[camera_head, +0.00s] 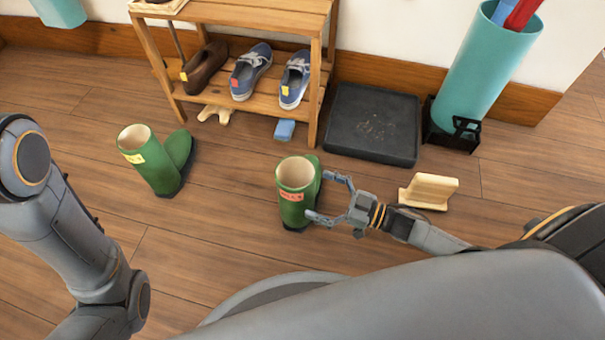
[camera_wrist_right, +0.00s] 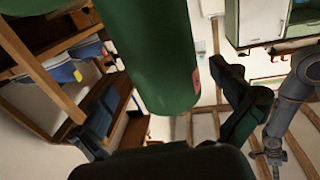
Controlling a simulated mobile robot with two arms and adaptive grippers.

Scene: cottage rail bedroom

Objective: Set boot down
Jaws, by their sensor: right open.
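A green boot (camera_head: 292,205) with a red label stands upright on the wooden floor in the middle of the head view. My right gripper (camera_head: 328,199) is at its right side, fingers apart, with one fingertip near the front and one near the back of the shaft. In the right wrist view the green boot (camera_wrist_right: 155,60) fills the space between the open fingers (camera_wrist_right: 165,112). I cannot tell whether a finger touches it. A second green boot (camera_head: 150,160) with a yellow label stands to the left. My left arm shows at the left; its gripper is out of view.
A wooden shoe rack (camera_head: 225,60) with several shoes stands behind. A dark mat (camera_head: 372,125) lies behind right, beside a teal umbrella stand (camera_head: 485,70). Floor between the boots is clear.

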